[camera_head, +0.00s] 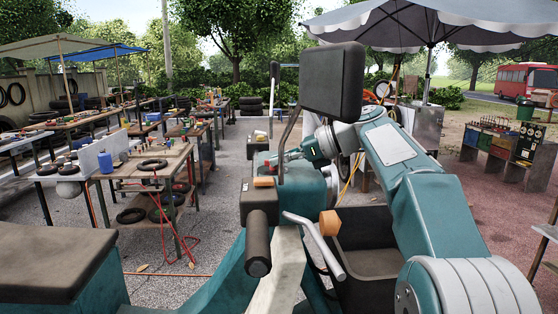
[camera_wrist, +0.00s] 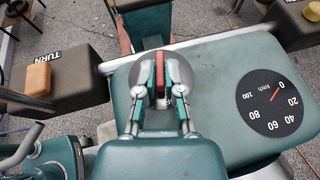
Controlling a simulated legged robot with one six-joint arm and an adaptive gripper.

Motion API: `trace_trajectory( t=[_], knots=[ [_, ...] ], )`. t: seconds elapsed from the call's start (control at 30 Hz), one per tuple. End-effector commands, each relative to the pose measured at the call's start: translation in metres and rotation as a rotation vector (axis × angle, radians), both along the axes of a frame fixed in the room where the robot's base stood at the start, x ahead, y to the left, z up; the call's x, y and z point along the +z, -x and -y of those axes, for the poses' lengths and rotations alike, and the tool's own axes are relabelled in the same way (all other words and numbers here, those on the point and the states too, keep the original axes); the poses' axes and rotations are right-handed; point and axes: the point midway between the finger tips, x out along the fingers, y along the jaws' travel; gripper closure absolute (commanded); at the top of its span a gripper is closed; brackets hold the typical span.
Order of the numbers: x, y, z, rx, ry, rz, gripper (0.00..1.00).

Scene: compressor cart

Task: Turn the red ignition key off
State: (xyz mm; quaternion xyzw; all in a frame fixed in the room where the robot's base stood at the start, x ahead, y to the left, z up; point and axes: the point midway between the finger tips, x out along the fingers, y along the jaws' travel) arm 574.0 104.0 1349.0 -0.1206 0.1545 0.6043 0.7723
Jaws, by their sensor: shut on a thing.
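The red ignition key (camera_wrist: 159,68) stands up from a dark round plate on the teal top housing (camera_wrist: 210,75) in the wrist view. My gripper (camera_wrist: 160,80) is over it, with one finger on each side, shut on the key. The fingers hide the lower part of the key. In the head view my gripper (camera_head: 289,157) reaches in from the right at the top of the teal housing, and a small bit of red shows by its tips.
A speedometer dial (camera_wrist: 270,103) lies right of the key. A dark box marked TURN with an orange button (camera_wrist: 38,79) is at left. In the head view a dark mirror (camera_head: 333,80) stands close by my arm. Cluttered workbenches (camera_head: 150,165) stand at left.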

Motion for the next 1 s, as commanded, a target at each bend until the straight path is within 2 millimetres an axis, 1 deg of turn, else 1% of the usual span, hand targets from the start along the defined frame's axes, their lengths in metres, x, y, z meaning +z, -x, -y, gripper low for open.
trace_trajectory(
  t=[0.03,0.2,0.5,1.0],
  knots=[
    [-0.0004,-0.003,0.001,0.026,-0.001,0.003,1.0],
    [-0.0001,-0.0042,0.0011,0.118,-0.002,0.003,1.0],
    [0.0003,-0.0054,0.001,0.222,-0.002,0.003,1.0],
    [0.0011,-0.0058,0.0009,0.256,-0.003,0.005,1.0]
  ],
)
